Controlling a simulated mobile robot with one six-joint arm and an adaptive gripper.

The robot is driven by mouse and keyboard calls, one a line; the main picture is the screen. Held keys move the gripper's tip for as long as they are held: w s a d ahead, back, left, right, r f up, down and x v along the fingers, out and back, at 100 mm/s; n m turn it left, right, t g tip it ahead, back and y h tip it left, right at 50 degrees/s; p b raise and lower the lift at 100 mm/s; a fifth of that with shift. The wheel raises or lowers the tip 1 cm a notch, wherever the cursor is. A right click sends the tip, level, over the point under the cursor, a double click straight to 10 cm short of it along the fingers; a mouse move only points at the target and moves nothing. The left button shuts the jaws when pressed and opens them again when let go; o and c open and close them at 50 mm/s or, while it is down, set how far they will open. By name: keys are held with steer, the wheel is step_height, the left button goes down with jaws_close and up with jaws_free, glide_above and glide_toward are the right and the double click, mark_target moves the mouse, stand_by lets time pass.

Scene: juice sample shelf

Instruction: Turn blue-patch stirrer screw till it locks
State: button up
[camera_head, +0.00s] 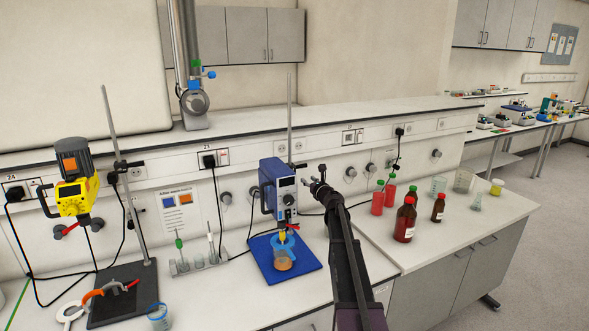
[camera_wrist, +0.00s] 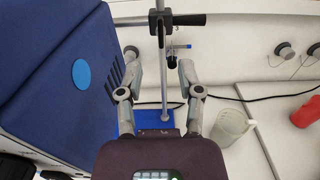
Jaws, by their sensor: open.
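The blue overhead stirrer (camera_head: 279,187) hangs on its stand rod (camera_head: 290,105) above a blue base plate (camera_head: 262,248). In the wrist view its dark blue housing (camera_wrist: 45,95) fills the left side, with a bright blue oval patch (camera_wrist: 81,73) on it. A clamp (camera_wrist: 158,22) with a dark bar grips the rod. A small dark screw-like part (camera_wrist: 171,60) with a blue end shows just below the clamp; I cannot tell if it is the stirrer's screw. My gripper (camera_wrist: 158,60) is open, its fingers spread on either side of the rod; it also shows right of the stirrer (camera_head: 314,184).
A jug (camera_head: 283,255) with orange liquid stands under the stirrer. A yellow stirrer (camera_head: 75,190) with an orange patch stands at left. Red bottles (camera_head: 405,220) stand at right. A cable runs along the wall. A translucent beaker (camera_wrist: 230,127) is right of my gripper.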

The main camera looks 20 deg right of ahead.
mark_target(295, 168)
steer(key=shift+w, duration=0.2)
steer(key=w, duration=1.3)
steer(key=shift+w+a, duration=0.2)
steer(key=shift+w, duration=0.05)
jaws_close()
